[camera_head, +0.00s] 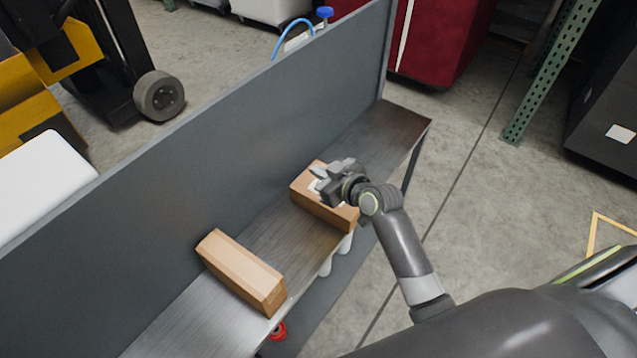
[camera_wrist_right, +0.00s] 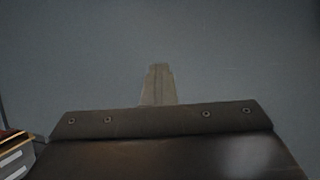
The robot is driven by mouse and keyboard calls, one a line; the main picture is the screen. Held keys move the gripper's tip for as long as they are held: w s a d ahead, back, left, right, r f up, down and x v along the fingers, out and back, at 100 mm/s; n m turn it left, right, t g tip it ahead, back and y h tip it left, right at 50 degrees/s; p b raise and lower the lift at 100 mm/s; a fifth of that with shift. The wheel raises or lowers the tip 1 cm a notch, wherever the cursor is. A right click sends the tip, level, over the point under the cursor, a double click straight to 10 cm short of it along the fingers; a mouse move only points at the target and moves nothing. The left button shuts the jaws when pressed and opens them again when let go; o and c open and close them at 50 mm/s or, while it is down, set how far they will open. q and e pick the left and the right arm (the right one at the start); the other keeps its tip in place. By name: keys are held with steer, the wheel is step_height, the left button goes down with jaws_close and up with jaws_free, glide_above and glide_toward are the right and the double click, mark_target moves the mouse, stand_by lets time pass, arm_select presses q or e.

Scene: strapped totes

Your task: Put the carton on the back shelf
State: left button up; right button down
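Two brown cartons lie on a long, narrow metal shelf (camera_head: 378,135) that runs along a tall grey panel. One carton (camera_head: 242,272) is closed, long and plain, at the left with nothing touching it. The other carton (camera_head: 325,206) has a whitish label on top and lies farther along the shelf, partly hidden by my right gripper. My right gripper (camera_head: 317,175) is over this carton, pointing toward the panel; contact cannot be told. In the right wrist view its fingers (camera_wrist_right: 158,84) are together, with nothing seen between them. My left gripper is out of view.
The grey panel (camera_head: 190,165) stands behind the shelf and fills most of the right wrist view. White cylindrical things (camera_head: 345,243) and a red item (camera_head: 279,331) show below the shelf's front edge. Bare shelf lies between the cartons and at the far right end.

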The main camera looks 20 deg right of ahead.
mark_target(318, 203)
step_height(318, 203, down, 4)
steer(key=shift+r, duration=0.25)
steer(key=shift+w+a+f, duration=0.1)
steer(key=shift+w+f, duration=0.05)
steer(key=shift+f, duration=0.4)
steer(key=shift+f+b, duration=0.45)
steer(key=shift+f, duration=0.2)
